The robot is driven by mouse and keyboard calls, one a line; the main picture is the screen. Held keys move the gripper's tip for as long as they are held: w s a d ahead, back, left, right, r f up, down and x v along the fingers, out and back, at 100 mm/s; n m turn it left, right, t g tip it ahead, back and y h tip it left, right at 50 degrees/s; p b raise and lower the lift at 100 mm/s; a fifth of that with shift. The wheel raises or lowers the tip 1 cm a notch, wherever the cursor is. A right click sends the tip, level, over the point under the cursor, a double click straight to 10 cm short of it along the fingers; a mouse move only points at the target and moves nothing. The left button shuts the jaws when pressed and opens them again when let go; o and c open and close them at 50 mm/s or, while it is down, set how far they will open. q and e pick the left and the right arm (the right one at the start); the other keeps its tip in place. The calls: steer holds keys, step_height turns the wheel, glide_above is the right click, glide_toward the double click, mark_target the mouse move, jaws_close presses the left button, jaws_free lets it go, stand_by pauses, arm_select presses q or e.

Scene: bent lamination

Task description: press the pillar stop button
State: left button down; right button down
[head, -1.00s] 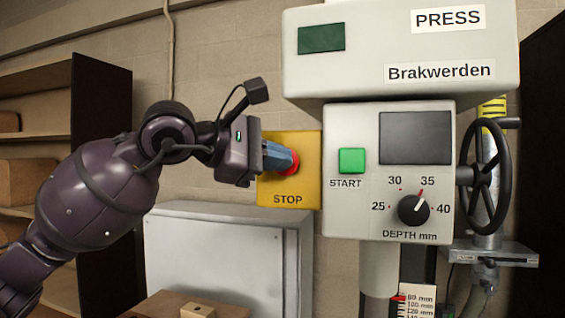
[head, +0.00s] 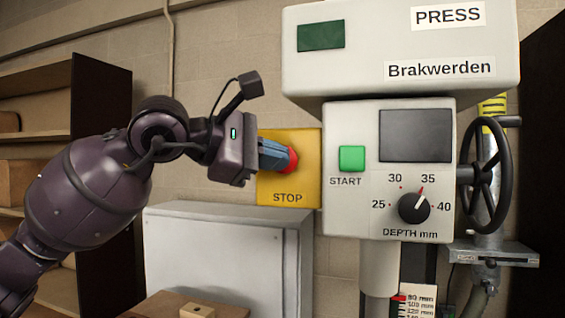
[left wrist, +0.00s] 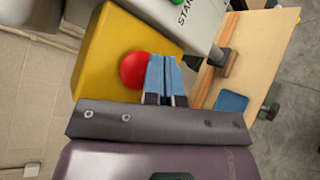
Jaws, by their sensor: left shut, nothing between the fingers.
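The stop button is a red round knob (head: 293,160) on a yellow plate (head: 300,182) marked STOP, left of the press panel. My left gripper (head: 286,157) is shut and empty, with its blue fingertips at the red knob and covering part of it. In the left wrist view the red knob (left wrist: 134,70) shows just left of the shut blue fingers (left wrist: 163,78), with the yellow plate (left wrist: 108,48) behind. I cannot tell whether the fingertips touch the knob. My right gripper is not in view.
The press panel (head: 340,220) has a green START button (head: 352,159) and a depth dial (head: 414,207). A black handwheel (head: 485,178) is at the right. A grey cabinet (head: 220,255) stands below the plate. Wooden shelves (head: 40,138) are at the left.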

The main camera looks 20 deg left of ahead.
arm_select(q)
steer(key=shift+s, duration=0.1)
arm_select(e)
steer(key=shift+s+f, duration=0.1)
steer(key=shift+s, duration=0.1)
arm_select(q)
steer(key=s, duration=0.5)
steer(key=shift+a+b, duration=0.1)
steer(key=shift+b, duration=0.3)
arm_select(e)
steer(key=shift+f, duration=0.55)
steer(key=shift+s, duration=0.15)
